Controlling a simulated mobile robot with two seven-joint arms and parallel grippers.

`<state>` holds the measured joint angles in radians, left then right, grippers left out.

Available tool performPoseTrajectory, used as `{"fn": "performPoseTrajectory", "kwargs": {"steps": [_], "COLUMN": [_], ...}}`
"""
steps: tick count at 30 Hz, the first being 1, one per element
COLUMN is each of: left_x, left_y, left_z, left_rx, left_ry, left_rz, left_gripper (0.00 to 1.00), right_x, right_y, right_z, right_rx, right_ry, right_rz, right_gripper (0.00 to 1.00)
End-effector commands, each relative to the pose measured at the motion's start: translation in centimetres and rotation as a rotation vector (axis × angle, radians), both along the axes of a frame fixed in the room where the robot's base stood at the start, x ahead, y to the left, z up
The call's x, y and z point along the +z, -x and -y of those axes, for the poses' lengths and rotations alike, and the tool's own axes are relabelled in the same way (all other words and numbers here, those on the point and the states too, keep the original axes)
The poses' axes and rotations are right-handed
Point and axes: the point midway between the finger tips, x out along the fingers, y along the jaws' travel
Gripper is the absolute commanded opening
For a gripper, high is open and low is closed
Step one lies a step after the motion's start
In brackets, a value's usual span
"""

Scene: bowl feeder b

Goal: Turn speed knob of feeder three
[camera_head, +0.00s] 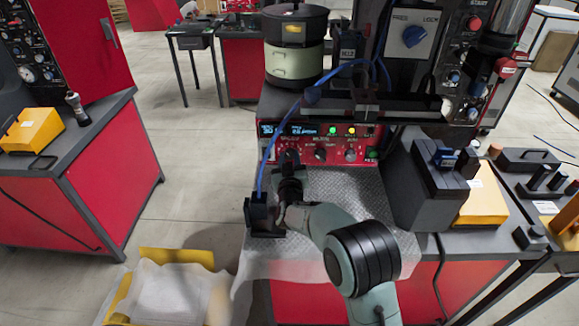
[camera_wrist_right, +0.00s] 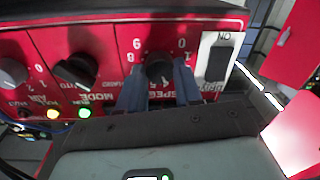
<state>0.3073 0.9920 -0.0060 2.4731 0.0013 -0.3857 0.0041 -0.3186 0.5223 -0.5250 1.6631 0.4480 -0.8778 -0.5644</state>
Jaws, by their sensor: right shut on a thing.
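The feeder's red control panel (camera_head: 335,158) faces me below the bowl feeder (camera_head: 294,62). In the right wrist view, the black speed knob (camera_wrist_right: 158,68) sits on the red panel, with a number scale around it and the word SPEED beside it. My right gripper (camera_wrist_right: 160,88) has one dark finger on each side of this knob and is shut on it. In the head view my right gripper (camera_head: 290,162) is at the left part of the panel and hides most of the knob. The knob's pointer is not clear. My left gripper is not in view.
Beside the speed knob are the mode knob (camera_wrist_right: 76,70), a grey knob (camera_wrist_right: 11,72) and a power switch (camera_wrist_right: 218,62). A blue cable (camera_head: 267,155) hangs left of my gripper. A dark grey box (camera_head: 425,190) stands on the bench at right.

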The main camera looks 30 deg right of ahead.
Motion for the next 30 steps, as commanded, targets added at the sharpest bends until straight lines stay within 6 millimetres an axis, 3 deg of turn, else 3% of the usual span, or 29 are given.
{"fn": "performPoseTrajectory", "kwargs": {"steps": [3,9,26,27,29,30], "left_x": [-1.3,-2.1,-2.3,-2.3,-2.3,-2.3], "left_y": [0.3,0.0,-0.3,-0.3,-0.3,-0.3], "left_z": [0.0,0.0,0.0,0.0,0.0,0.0], "left_rx": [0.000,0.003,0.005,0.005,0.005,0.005], "left_ry": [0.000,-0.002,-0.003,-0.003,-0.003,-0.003], "left_rz": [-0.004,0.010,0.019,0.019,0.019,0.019], "left_gripper": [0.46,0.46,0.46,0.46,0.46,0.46], "right_x": [-0.3,-0.2,-0.1,-0.1,-0.1,-0.1], "right_y": [0.1,0.0,0.0,0.0,0.0,0.0], "right_z": [0.1,0.0,0.0,0.0,0.0,0.0], "right_rx": [0.000,0.000,0.000,0.000,0.000,0.000], "right_ry": [-0.060,-0.129,-0.163,-0.163,-0.163,-0.163], "right_rz": [0.036,0.079,0.098,0.098,0.098,0.098], "right_gripper": [0.04,0.04,0.04,0.41,0.60,0.60]}}
